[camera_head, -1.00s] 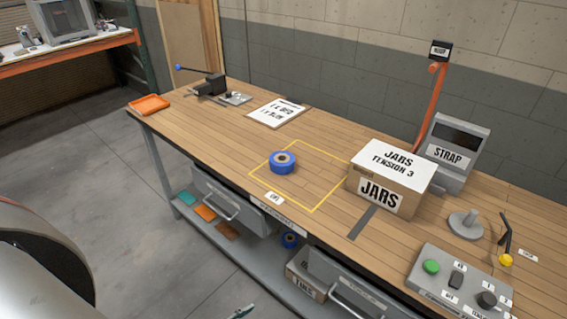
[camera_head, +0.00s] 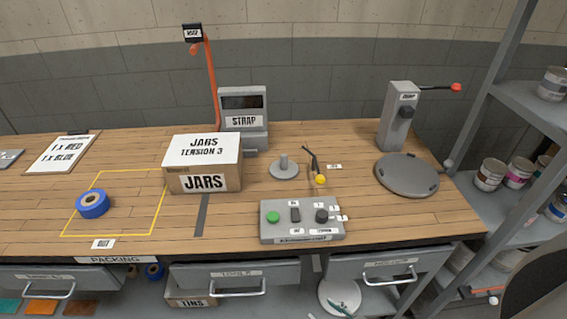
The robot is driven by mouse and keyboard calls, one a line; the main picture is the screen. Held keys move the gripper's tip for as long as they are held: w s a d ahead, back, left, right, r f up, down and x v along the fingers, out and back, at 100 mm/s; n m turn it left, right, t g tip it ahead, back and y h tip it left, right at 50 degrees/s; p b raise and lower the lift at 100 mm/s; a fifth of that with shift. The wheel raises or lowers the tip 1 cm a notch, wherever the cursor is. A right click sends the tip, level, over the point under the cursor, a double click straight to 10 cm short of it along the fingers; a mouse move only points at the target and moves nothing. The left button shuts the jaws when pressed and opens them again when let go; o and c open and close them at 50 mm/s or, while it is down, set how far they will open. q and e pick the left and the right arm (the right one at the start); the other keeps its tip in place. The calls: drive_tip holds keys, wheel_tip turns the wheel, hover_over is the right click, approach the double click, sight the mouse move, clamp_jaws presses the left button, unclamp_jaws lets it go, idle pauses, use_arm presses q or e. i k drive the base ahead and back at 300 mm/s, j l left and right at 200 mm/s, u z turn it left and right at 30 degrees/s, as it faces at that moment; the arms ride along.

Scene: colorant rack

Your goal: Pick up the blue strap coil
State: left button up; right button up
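The blue strap coil (camera_head: 93,204) is a blue roll with a tan core. My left gripper is out of view.
Right of the coil stand a JARS box (camera_head: 205,180), a STRAP machine (camera_head: 244,110) and a control panel (camera_head: 302,232). A turntable (camera_head: 407,174) stands further right. Drawers with handles (camera_head: 235,274) line the bench front. A can shelf (camera_head: 490,205) stands at the right.

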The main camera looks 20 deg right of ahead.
sight(94, 203)
drive_tip(key=z, duration=0.25)
drive_tip(key=j+z, duration=0.45)
drive_tip(key=k+j+z, duration=0.1)
drive_tip(key=j+z, duration=0.2)
drive_tip(key=z, duration=0.15)
drive_tip(key=k+j+z, duration=0.1)
drive_tip(key=j, duration=0.2)
drive_tip(key=k+j+z, duration=0.15)
drive_tip(key=j, duration=0.15)
drive_tip(key=k+j+z, duration=0.1)
drive_tip(key=j, duration=0.2)
